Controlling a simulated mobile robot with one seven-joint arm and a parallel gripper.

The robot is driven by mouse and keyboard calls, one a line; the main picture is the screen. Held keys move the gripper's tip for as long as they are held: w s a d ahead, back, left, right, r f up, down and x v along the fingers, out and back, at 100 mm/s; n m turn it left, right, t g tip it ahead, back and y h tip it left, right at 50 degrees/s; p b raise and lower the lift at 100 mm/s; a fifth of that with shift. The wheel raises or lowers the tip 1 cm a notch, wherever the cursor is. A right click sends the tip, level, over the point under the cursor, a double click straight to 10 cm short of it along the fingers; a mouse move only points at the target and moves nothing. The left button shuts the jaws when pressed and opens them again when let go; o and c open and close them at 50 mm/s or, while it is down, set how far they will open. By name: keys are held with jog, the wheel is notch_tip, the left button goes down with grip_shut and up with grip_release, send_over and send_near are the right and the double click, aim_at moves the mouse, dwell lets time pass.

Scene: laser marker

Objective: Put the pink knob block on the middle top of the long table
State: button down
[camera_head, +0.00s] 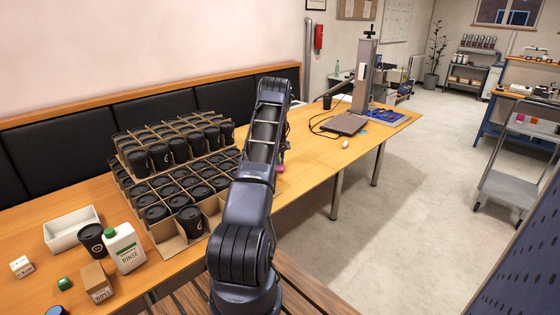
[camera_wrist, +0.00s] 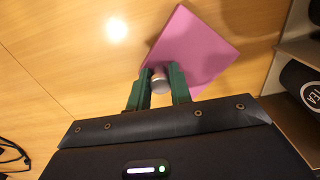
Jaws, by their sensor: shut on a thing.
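The pink knob block (camera_wrist: 197,45) is a flat pink square with a round silver knob (camera_wrist: 160,80) in the wrist view. My gripper (camera_wrist: 158,78) has its two green fingers shut on the knob. In the head view only a small pink edge of the block (camera_head: 280,169) shows beside my arm, which hides the rest and my fingers. The block is over the wooden long table (camera_head: 312,160); I cannot tell whether it touches the top.
Cardboard crates of black cups (camera_head: 185,182) stand left of my arm. A bottle (camera_head: 124,249) and boxes are at the near left. Table right of my arm is mostly clear.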

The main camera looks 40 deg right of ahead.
jog(key=c, duration=1.3)
grip_release()
jog(key=shift+o, duration=0.2)
notch_tip(320, 180, up, 12)
jog(key=shift+r, duration=0.2)
